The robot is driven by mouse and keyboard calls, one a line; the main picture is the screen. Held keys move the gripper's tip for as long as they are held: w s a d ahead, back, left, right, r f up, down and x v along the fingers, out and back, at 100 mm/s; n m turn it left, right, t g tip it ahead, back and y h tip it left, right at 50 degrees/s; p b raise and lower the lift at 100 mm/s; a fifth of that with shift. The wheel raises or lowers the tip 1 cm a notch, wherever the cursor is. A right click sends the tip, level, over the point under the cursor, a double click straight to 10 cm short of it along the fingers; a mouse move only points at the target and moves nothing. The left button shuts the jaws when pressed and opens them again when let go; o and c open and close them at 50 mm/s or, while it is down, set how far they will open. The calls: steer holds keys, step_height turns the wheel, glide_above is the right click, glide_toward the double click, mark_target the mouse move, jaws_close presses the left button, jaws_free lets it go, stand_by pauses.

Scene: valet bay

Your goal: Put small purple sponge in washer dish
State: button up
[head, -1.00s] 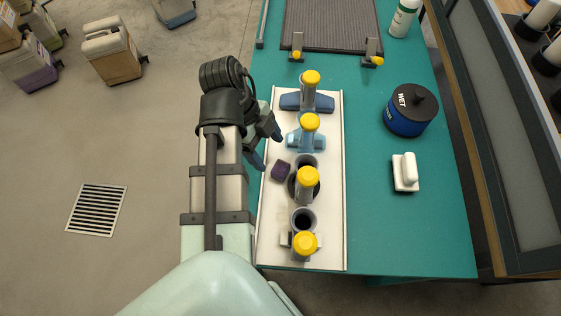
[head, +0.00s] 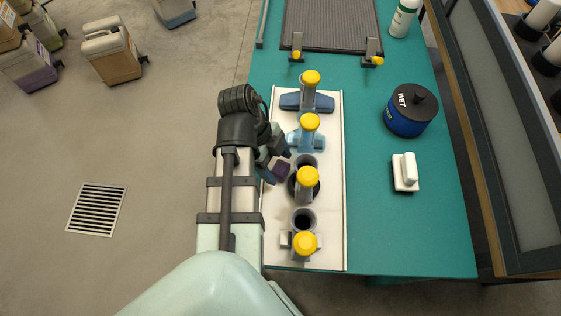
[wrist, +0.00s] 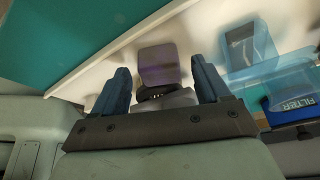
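The small purple sponge (head: 284,169) lies on the white tray, near its left edge, beside a dark-ringed grey cup. My gripper (head: 272,163) is low over that edge, left of the sponge. In the wrist view the sponge (wrist: 158,60) is centred just ahead of the gap between my two blue fingers (wrist: 160,78). The fingers are apart, with nothing held. I cannot tell for sure which vessel is the washer dish; a clear blue container (wrist: 250,52) stands on the tray right of the fingers.
The white tray (head: 334,225) holds a row of yellow-capped tools, including a dark blue one and grey cups (head: 304,220). A blue WET pot (head: 409,112) and a white-handled block (head: 405,172) stand right of it. Bare green tabletop (head: 440,225) lies at the right.

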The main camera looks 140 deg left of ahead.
mark_target(276, 165)
steer(key=c, duration=1.1)
steer(key=shift+r, duration=0.1)
step_height(276, 165, up, 10)
